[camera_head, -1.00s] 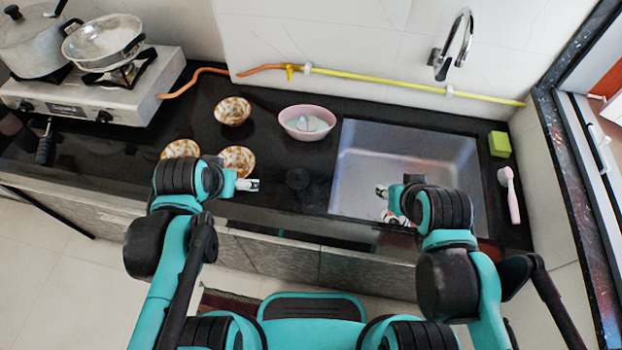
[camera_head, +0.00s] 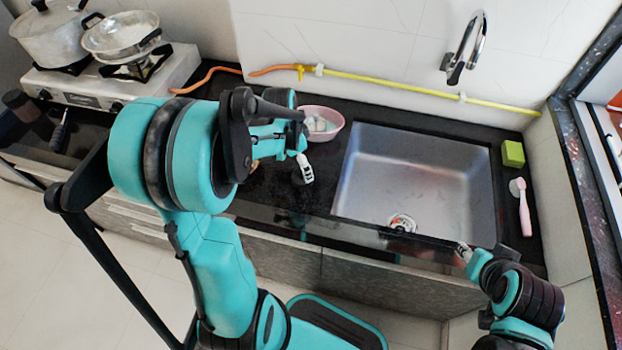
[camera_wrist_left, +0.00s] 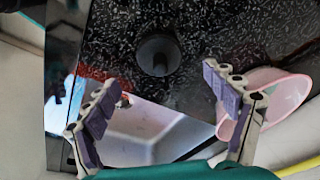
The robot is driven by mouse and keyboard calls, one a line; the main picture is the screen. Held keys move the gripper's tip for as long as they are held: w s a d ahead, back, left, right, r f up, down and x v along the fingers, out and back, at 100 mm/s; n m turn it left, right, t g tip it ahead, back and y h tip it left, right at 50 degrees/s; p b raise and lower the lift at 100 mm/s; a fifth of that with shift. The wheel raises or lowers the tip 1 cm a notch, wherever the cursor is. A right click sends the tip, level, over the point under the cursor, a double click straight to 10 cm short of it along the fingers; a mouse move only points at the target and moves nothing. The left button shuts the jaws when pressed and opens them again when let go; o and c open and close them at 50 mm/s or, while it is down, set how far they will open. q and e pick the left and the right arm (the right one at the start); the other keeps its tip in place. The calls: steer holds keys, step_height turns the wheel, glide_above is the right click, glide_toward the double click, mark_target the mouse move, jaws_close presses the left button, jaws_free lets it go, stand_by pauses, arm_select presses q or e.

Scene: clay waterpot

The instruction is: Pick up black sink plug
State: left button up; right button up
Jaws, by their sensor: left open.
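The black sink plug (camera_wrist_left: 158,52) lies on the dark speckled countertop in the left wrist view, round with a raised centre. My left gripper (camera_wrist_left: 160,76) is open and empty. Its two purple-padded fingers sit apart, one on each side of the plug in the picture, and do not touch it. In the head view my left gripper (camera_head: 306,170) points down over the counter left of the sink, and it largely hides the plug. My right gripper (camera_head: 463,250) is near the sink's front right edge; whether it is open is unclear.
The steel sink (camera_head: 415,180) is right of the left gripper. A pink bowl (camera_head: 322,122) stands close behind it. A green sponge (camera_head: 513,153) and pink brush (camera_head: 524,208) lie at right. The stove (camera_head: 110,85) is at back left. My left arm hides the patterned bowls' area.

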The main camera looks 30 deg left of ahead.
arm_select(q)
steer(key=f+b, duration=0.2)
steer(key=f, duration=0.1)
steer(key=f+b, duration=0.1)
steer(key=f, duration=0.1)
steer(key=shift+w+d+f, duration=0.2)
steer(key=shift+w+d, duration=0.05)
steer(key=shift+w, duration=0.1)
steer(key=shift+r, duration=0.1)
steer(key=shift+c, duration=1.2)
steer(key=shift+s, duration=0.1)
steer(key=c, duration=1)
